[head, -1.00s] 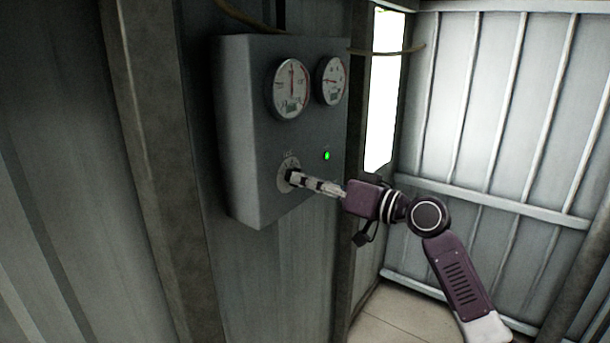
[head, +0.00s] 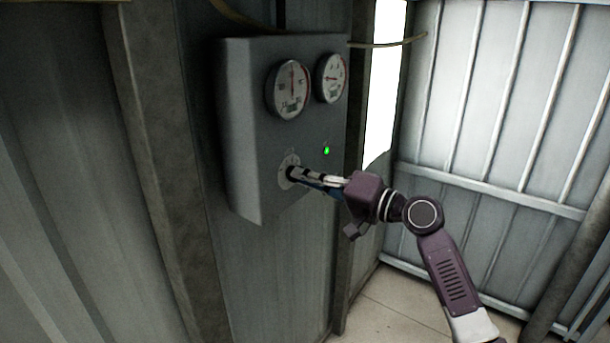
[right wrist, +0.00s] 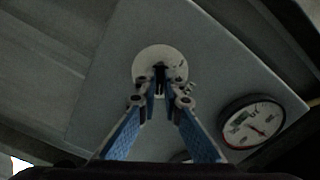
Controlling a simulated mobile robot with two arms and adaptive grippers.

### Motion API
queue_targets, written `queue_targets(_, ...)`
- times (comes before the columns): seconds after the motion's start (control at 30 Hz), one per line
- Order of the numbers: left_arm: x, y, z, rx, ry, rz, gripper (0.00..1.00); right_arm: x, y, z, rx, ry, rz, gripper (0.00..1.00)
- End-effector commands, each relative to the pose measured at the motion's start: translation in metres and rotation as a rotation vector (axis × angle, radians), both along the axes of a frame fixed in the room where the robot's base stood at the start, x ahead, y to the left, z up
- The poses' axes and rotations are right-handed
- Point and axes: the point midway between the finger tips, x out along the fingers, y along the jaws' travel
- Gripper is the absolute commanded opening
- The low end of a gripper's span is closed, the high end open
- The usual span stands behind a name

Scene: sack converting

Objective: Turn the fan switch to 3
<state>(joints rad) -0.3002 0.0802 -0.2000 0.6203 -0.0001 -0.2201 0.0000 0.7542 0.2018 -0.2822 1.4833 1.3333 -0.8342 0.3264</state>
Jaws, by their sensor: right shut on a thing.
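The fan switch is a knob on a round pale dial plate (head: 286,180) on the front of a grey control box (head: 262,140). My right gripper (head: 294,173) reaches in from the right and is shut on the knob, which its fingers mostly hide. In the right wrist view the fingertips (right wrist: 159,82) close on the dark knob at the middle of the dial plate (right wrist: 148,58). The wrist view is rolled against the box. The dial numbers are too small to read, so I cannot tell the switch setting. My left gripper is not in view.
Two round gauges (head: 288,89) (head: 332,78) sit on the box above the switch. A green light (head: 326,150) glows to the right of the dial. Corrugated metal walls (head: 480,110) and posts surround the box. The floor (head: 390,310) at lower right looks clear.

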Motion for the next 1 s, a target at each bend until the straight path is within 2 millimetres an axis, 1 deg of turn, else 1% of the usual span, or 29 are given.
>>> queue_targets(0.4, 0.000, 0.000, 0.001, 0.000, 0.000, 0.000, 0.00, 0.001, -0.001, 0.001, 0.008, 0.006, -0.003, 0.00)
queue_targets(0.43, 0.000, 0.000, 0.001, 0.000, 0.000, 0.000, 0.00, 0.001, -0.001, 0.001, 0.008, 0.006, -0.003, 0.08)
queue_targets(0.57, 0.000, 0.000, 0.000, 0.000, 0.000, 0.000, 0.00, 0.000, -0.001, 0.001, 0.007, 0.006, -0.002, 0.22)
queue_targets(0.6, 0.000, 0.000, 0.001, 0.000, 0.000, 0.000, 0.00, 0.000, -0.001, 0.001, 0.006, 0.005, -0.001, 0.25)
queue_targets(0.87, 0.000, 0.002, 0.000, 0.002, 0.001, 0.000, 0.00, 0.000, -0.001, 0.000, 0.005, 0.005, -0.001, 0.25)
queue_targets(1.0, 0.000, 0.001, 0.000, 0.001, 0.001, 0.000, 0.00, -0.006, -0.011, -0.001, 0.004, 0.006, -0.003, 0.25)
